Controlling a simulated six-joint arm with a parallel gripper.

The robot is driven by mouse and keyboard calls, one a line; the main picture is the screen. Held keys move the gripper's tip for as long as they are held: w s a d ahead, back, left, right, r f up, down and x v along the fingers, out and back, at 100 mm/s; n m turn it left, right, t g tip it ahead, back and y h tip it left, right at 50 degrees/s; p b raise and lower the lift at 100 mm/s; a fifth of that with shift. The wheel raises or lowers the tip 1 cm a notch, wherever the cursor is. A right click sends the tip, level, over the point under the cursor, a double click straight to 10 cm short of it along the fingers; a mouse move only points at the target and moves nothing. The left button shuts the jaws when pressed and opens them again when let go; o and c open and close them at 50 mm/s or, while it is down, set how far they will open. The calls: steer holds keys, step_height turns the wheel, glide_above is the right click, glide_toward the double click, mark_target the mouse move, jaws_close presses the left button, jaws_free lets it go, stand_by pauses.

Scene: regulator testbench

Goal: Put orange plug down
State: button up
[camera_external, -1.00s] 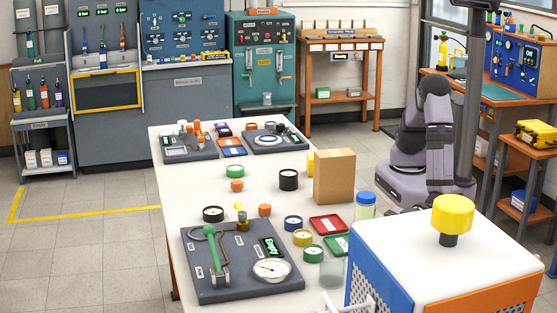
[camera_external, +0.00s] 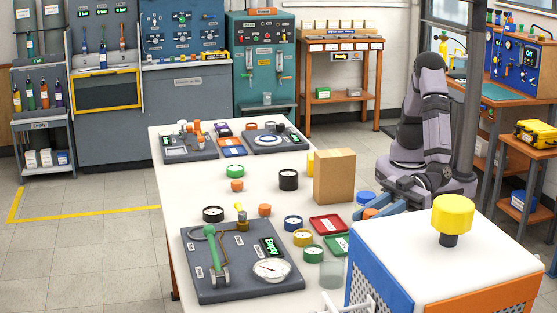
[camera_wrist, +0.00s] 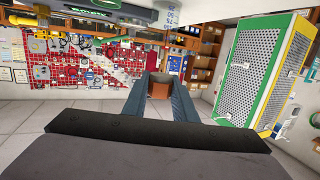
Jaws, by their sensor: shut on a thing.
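My gripper (camera_external: 388,208) reaches in from the right, above the right side of the white table, with its blue fingers pointing left. It is shut on an orange plug (camera_external: 370,212), which shows at the fingertips. In the wrist view, the plug (camera_wrist: 160,85) looks brown-orange between the two dark blue fingers. My gripper and the plug hide much of the blue-lidded jar (camera_external: 365,197) from the outside camera. Two other small orange pieces stand on the table, one near the middle (camera_external: 264,210) and one farther back (camera_external: 237,185).
A cardboard box (camera_external: 334,177) stands left of my gripper. A red tray (camera_external: 328,224), a green tray (camera_external: 337,245) and a clear glass (camera_external: 331,274) are nearby. A large blue-and-orange case (camera_external: 430,260) with a yellow knob (camera_external: 452,214) stands in front. The table's left middle is mostly clear.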

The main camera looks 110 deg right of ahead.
steer(key=w+d+r+m+h+p, duration=0.2)
steer(key=w+d+r+p, duration=0.3)
steer(key=r, duration=0.5)
step_height(320, 180, up, 3)
steer(key=m+g+h+p, duration=0.3)
steer(key=m+g+h, duration=0.4)
steer(key=m+h, duration=0.9)
glide_above(335, 153)
steer(key=n+h, duration=0.2)
steer(key=shift+d+f+p, duration=0.1)
steer(key=shift+f+p, duration=0.35)
steer(key=shift+f, duration=4.5)
steer(key=shift+f, duration=0.15)
steer(key=o, duration=1)
